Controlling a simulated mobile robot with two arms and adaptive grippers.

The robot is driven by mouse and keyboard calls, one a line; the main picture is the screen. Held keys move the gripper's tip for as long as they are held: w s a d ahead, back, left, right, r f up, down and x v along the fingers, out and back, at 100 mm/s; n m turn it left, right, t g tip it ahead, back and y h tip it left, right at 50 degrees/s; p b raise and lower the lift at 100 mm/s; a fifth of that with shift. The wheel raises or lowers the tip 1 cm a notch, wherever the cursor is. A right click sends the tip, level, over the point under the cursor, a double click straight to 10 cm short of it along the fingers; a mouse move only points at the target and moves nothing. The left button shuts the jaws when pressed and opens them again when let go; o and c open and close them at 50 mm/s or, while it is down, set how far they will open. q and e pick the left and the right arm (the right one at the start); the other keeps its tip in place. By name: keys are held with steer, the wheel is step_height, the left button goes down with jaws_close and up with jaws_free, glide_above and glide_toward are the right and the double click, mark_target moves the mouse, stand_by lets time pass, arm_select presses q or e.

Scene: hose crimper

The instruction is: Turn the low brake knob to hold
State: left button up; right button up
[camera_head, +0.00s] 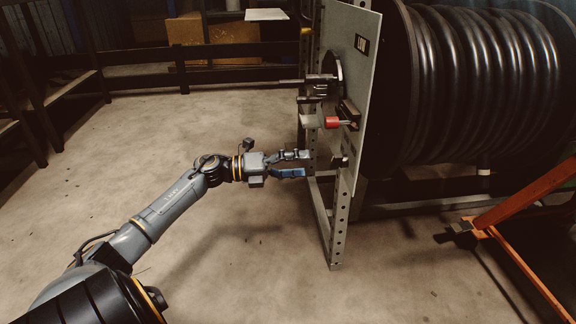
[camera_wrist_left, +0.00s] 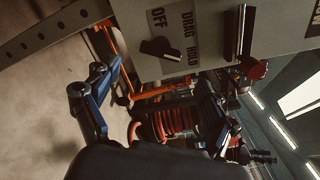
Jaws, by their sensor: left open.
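The brake knob (camera_wrist_left: 160,50) is a black bar knob on a grey panel (camera_wrist_left: 225,22) in the left wrist view. The words OFF, DRAG and HOLD are printed around it. Its bar lies slantwise, one end near HOLD; I cannot tell which end is the pointer. In the head view a small dark part (camera_head: 340,161), seemingly this knob, sits low on the panel. My left gripper (camera_head: 305,163) is open and empty, just left of the panel, apart from the knob. In the wrist view its fingers (camera_wrist_left: 158,80) spread either side of the knob. My right gripper is not in view.
A red-ended lever (camera_head: 332,122) and a round fitting (camera_head: 325,88) stick out from the panel above my gripper. A perforated post (camera_head: 338,225) stands beside it. A large black hose reel (camera_head: 480,85) is behind, and an orange frame (camera_head: 525,200) at right.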

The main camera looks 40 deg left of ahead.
arm_select(q)
steer(key=shift+v, duration=1.65)
